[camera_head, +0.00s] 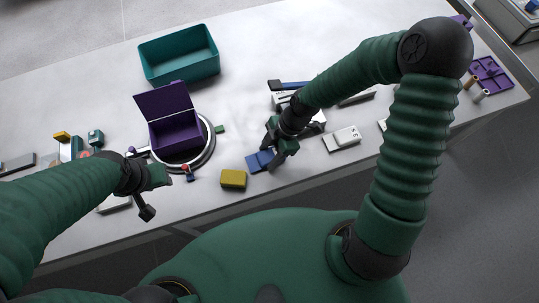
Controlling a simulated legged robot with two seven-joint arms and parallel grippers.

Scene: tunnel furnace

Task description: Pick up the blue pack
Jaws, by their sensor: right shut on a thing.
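The blue pack (258,162) is a small blue block near the front edge of the white table, to the right of a yellow block. My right gripper (273,161) comes down over its right side and is shut on it; the fingers hide part of the pack. I cannot tell whether the pack is clear of the table. My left gripper (165,178) is to the left, near the table's front edge and apart from the pack; its finger gap is not clear.
The yellow block (233,179) lies just left of the pack. An open purple box (167,105) stands on a round base, with a teal bin (179,56) behind it. A white device (342,139) lies to the right. The table's middle back is clear.

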